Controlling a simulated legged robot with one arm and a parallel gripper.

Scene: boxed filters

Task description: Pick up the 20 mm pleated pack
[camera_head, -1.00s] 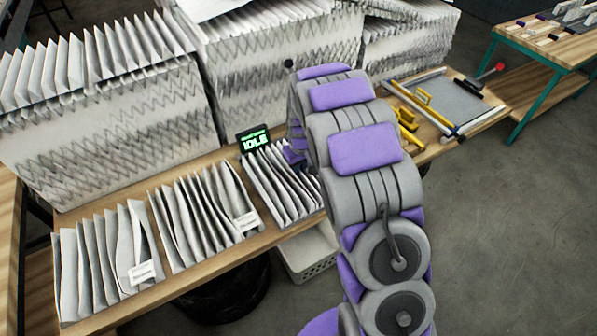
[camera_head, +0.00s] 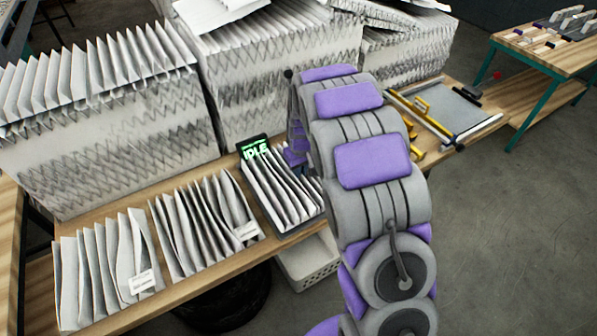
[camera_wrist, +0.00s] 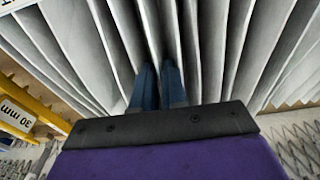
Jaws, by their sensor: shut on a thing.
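The rightmost pleated pack (camera_head: 283,187), grey-white with upright folds, is at a dark plate (camera_head: 302,229) beside the green-lit display. I cannot read a size on it. In the wrist view my gripper (camera_wrist: 158,80) has its two blue fingers close together among the pleats (camera_wrist: 208,45), shut on this pack. In the head view my arm hides the fingertips. The pack looks slightly raised, but I cannot tell whether it is clear of the plate. Two similar packs with white labels, a left one (camera_head: 100,262) and a middle one (camera_head: 200,222), stand on the bench.
Tall pleated stacks (camera_head: 110,140) line the back of the bench (camera_head: 205,283). The display (camera_head: 254,150) is partly covered by the pack. A yellow-handled cutting board (camera_head: 455,110) lies right of my arm. A white bin (camera_head: 310,262) is below.

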